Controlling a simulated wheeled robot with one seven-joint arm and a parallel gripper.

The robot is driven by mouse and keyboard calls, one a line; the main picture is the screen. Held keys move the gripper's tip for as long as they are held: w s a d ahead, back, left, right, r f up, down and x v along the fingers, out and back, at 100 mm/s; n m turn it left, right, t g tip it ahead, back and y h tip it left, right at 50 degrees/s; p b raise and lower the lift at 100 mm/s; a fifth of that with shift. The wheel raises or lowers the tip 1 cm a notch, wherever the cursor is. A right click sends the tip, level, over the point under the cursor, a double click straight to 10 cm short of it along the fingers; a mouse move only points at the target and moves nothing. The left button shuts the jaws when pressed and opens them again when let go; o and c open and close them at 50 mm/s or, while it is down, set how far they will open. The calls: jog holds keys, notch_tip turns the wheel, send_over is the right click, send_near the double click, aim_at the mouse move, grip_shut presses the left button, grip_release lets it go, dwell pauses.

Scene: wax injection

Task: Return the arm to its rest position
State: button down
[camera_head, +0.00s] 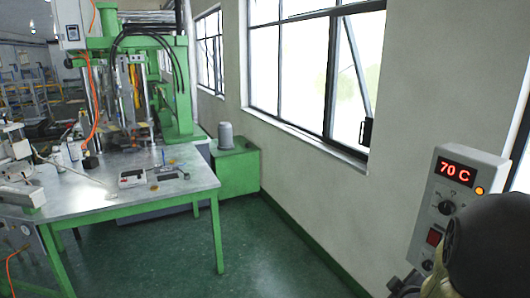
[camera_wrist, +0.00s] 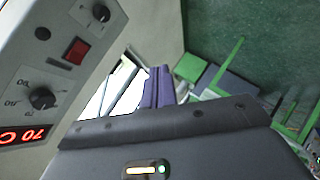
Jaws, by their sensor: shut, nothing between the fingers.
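In the wrist view my gripper (camera_wrist: 158,84) points away from the camera. Its two purple fingers lie side by side, shut, with nothing between them. The wide dark gripper body fills the bottom of that view. In the head view a dark rounded part of my arm (camera_head: 487,245) shows at the lower right corner, in front of the lower part of a control box (camera_head: 455,195). The fingers cannot be made out in the head view. The control box, with a red 70 C display, knobs and a red switch, also fills the upper left of the wrist view (camera_wrist: 75,75).
A green-legged metal table (camera_head: 120,198) with small tools stands at left. Behind it is a green press machine (camera_head: 178,85). A green cabinet (camera_head: 235,170) bears a grey cylinder (camera_head: 226,136). The green floor (camera_head: 250,255) between table and windowed wall is clear.

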jog(key=s+a+f+m+g+y, duration=0.2)
jog(key=s+a+m+g, duration=0.1)
jog(key=a, duration=0.7)
jog(key=s+a+f+m+g+y, duration=0.2)
jog(key=s+a+f+m+g, duration=0.1)
jog(key=a, duration=0.7)
jog(key=s+m+g, duration=0.1)
jog(key=s+g, duration=0.1)
jog(key=s, duration=0.1)
jog(key=shift+s+a, duration=0.3)
